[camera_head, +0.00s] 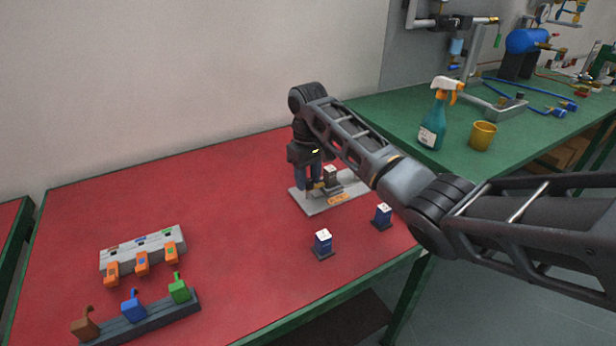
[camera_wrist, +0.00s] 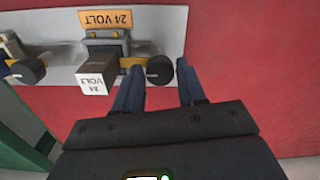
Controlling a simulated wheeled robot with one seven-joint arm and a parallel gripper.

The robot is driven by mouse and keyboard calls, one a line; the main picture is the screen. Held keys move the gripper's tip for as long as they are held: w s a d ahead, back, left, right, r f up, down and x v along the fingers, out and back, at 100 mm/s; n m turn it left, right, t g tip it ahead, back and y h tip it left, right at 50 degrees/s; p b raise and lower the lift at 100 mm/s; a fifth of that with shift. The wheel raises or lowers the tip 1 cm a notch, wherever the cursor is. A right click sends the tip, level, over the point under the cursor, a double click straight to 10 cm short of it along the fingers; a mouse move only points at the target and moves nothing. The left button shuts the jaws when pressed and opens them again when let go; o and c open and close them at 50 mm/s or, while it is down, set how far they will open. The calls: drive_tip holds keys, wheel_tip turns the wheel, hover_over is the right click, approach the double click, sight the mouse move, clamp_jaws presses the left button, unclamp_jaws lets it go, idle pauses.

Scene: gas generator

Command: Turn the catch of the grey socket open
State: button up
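The grey socket plate (camera_wrist: 172,30) lies across the top of the wrist view and shows on the red table in the head view (camera_head: 312,209). It carries an orange 24 VOLT label (camera_wrist: 105,19) beside a grey block (camera_wrist: 97,72), also marked 24 VOLT. A round black knob, seemingly the catch (camera_wrist: 159,70), sits beside this block. My gripper (camera_wrist: 161,66) is open, with one blue finger on each side of the knob. Slim gaps seem to show between fingers and knob; contact is unclear. In the head view my gripper (camera_head: 314,183) partly hides the plate.
A second black knob (camera_wrist: 28,70) sits farther left on the plate. A grey rack with orange parts (camera_head: 150,245) and a dark rack (camera_head: 150,320) are at the left.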

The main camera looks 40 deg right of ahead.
drive_tip(key=c, duration=0.7)
drive_tip(key=shift+o, duration=0.2)
drive_tip(key=shift+r+p, duration=0.1)
drive_tip(key=shift+p, duration=0.25)
drive_tip(key=shift+r+m+p, duration=0.1)
drive_tip(key=shift+m+p, duration=0.9)
drive_tip(key=m+p, duration=0.3)
drive_tip(key=m, duration=0.1)
drive_tip(key=shift+p, duration=0.3)
drive_tip(key=m+p, duration=0.1)
drive_tip(key=m, duration=0.4)
drive_tip(key=shift+m, duration=0.4)
drive_tip(key=m, duration=0.6)
drive_tip(key=shift+d, duration=0.1)
